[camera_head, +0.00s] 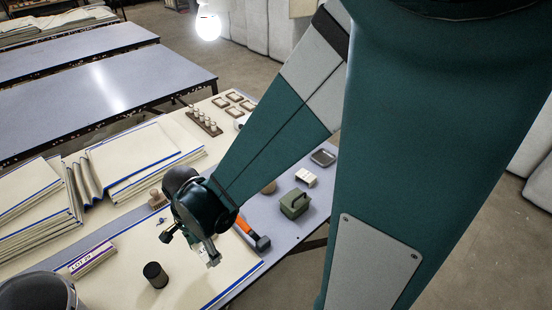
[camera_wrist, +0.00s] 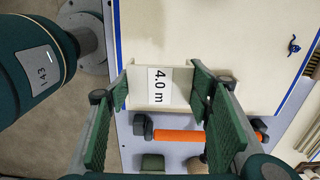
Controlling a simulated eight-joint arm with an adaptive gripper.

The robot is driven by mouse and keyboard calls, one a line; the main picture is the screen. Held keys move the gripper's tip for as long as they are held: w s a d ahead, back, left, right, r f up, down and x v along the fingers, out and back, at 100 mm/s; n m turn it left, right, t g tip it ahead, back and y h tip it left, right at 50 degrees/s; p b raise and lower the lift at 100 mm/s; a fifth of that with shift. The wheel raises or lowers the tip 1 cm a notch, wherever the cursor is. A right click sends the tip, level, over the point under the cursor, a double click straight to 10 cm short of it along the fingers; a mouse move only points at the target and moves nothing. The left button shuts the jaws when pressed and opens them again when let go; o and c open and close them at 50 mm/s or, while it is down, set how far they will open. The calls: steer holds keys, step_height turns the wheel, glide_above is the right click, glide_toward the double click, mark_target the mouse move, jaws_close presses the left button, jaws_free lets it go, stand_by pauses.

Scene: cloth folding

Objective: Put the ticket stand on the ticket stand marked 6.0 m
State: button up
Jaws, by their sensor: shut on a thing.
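A pale ticket stand (camera_wrist: 183,83) with a white card reading 4.0 m sits between the two green fingers of my gripper (camera_wrist: 160,92) in the wrist view. The fingers are shut on its sides. In the head view my gripper (camera_head: 212,252) is over the cream cloth (camera_head: 220,285) near its right part, with the pale stand mostly hidden at its tips. I cannot tell whether the stand touches the cloth. I cannot make out a mark of 6.0 m in either view.
An orange-handled tool (camera_head: 247,230) lies right of my gripper, with a green box (camera_head: 294,204) beyond. A dark cylinder (camera_head: 155,275) stands on the cloth, lower left of my gripper. A LOT 28 block (camera_head: 92,258) lies farther left. Folded cloth stacks (camera_head: 135,155) lie behind.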

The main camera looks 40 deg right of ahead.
steer(key=w+d+r+m, duration=0.1)
steer(key=w+d+m, duration=0.1)
steer(key=w+d, duration=0.7)
step_height(320, 180, up, 2)
steer(key=m+p, duration=0.3)
steer(key=m, duration=0.4)
glide_above(306, 175)
steer(key=shift+s+a+r, duration=0.1)
steer(key=shift+f+b, duration=0.6)
steer(key=shift+f, duration=2.55)
steer(key=shift+f+b, duration=0.4)
steer(key=shift+f, duration=1.45)
steer(key=shift+f, duration=0.2)
